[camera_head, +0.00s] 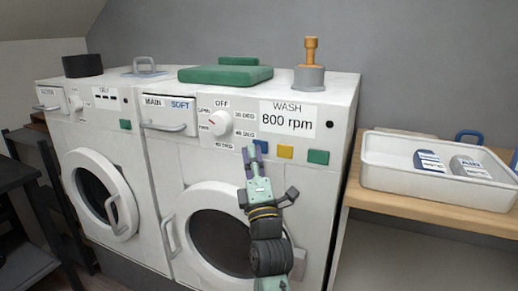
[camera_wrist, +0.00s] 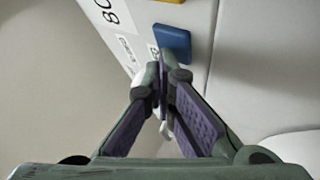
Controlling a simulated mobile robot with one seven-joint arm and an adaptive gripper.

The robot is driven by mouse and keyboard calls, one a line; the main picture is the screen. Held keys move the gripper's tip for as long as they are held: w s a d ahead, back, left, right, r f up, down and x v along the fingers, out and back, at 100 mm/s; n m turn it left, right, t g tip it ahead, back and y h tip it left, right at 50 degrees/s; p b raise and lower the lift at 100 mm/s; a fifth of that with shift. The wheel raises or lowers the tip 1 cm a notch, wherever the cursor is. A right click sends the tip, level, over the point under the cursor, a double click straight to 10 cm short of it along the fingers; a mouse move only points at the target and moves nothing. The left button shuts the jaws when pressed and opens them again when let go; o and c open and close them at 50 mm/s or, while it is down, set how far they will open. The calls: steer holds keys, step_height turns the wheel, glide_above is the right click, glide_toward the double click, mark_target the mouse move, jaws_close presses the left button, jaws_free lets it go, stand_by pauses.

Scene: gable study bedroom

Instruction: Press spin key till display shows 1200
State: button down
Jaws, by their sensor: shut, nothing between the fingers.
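The right washing machine's display (camera_head: 288,118) reads "WASH 800 rpm". Below it is a row of three keys: blue (camera_head: 262,146), yellow (camera_head: 285,152) and green (camera_head: 318,157). I cannot read which one is the spin key. My gripper (camera_head: 251,156) is shut and empty, with its tips close to the blue key and partly covering its left side. In the wrist view my gripper (camera_wrist: 162,72) points at the blue key (camera_wrist: 172,43), just short of its lower edge. I cannot tell whether the tips touch it. The yellow key (camera_wrist: 170,1) shows at the top edge.
A white dial (camera_head: 219,122) and a detergent drawer (camera_head: 170,114) are left of the display. The round door (camera_head: 221,240) is behind my arm. A second washer (camera_head: 87,150) stands left. A white tray (camera_head: 390,178) with two packets sits on a wooden bench (camera_head: 400,207) at right.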

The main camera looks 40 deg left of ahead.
steer(key=shift+s+d, duration=0.25)
steer(key=shift+s, duration=0.5)
steer(key=s, duration=0.2)
steer(key=s+d, duration=0.1)
steer(key=s, duration=0.2)
steer(key=shift+p, duration=0.3)
stand_by(0.7)
